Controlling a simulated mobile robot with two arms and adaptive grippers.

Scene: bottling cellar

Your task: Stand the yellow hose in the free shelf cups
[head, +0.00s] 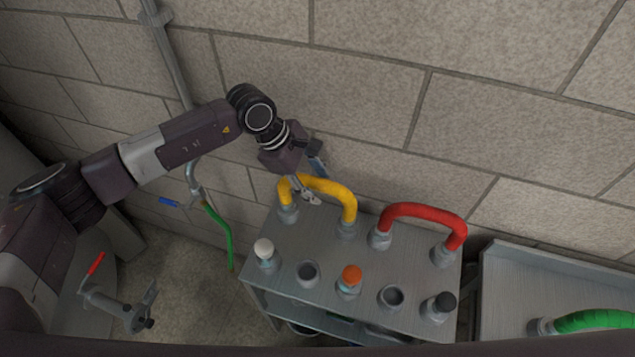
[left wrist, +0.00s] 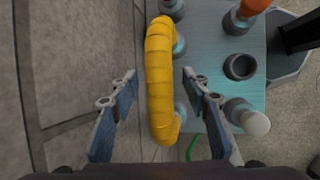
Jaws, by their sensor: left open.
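The yellow hose (head: 327,186) is a bent arch with its two ends standing in grey cups (head: 347,228) at the back left of the grey shelf (head: 405,263). In the left wrist view the yellow hose (left wrist: 159,80) runs between the open fingers. My left gripper (head: 311,195) is open at the arch, with a gap to the hose on both sides in the left wrist view (left wrist: 160,88). A red hose (head: 425,211) stands arched in two cups to the right. Two front cups, one left (head: 308,273) and one right (head: 392,296), are empty. My right gripper is not in view.
White-capped (head: 264,250), orange-capped (head: 350,277) and black-capped (head: 439,306) items stand in the front row of cups. A block wall (head: 365,100) rises behind the shelf. A green hose (head: 597,320) is in a grey basin (head: 510,290) at right. A pipe with a blue-handled valve (head: 170,202) stands left.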

